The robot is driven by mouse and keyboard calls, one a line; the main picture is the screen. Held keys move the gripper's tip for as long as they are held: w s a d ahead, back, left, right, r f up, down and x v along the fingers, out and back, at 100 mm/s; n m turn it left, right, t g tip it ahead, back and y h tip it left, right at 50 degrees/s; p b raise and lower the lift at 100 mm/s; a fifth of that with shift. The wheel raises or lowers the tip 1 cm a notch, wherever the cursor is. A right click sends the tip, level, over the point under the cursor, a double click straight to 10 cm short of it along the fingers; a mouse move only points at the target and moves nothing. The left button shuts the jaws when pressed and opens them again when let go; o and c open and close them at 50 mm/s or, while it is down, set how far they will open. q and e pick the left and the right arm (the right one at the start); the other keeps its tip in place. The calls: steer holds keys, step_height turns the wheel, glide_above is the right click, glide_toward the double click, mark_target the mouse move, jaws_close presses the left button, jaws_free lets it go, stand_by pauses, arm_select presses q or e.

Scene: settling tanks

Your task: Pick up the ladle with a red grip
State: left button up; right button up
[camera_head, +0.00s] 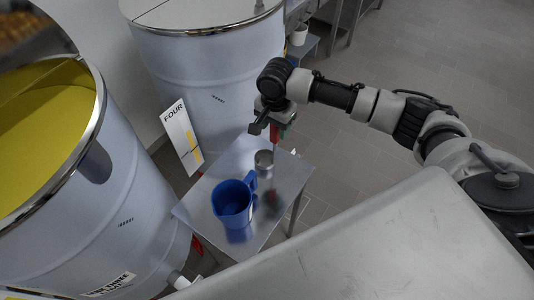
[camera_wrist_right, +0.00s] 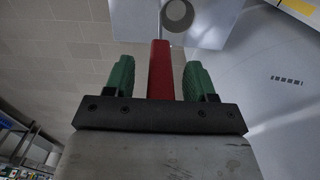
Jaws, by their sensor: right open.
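The ladle's red grip (camera_head: 274,133) points up toward my right gripper (camera_head: 271,127) above the small steel table. A thin shaft runs down from it to a small metal cup (camera_head: 264,161), which appears to be the ladle's bowl, at the table top. In the right wrist view, the red grip (camera_wrist_right: 160,72) stands between the two green fingers of the right gripper (camera_wrist_right: 158,80). The fingers are apart, with a visible gap on each side of the grip. The round metal cup (camera_wrist_right: 177,14) shows beyond it. My left gripper is not in view.
A blue jug (camera_head: 233,203) stands on the steel table (camera_head: 293,178), near the ladle. Large tanks stand at the left (camera_head: 130,215) and behind (camera_head: 212,70). A sign reading FOUR (camera_head: 181,136) is beside the table. Tiled floor lies open to the right.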

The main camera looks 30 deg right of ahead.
steer(key=c, duration=1)
steer(key=shift+r, duration=0.15)
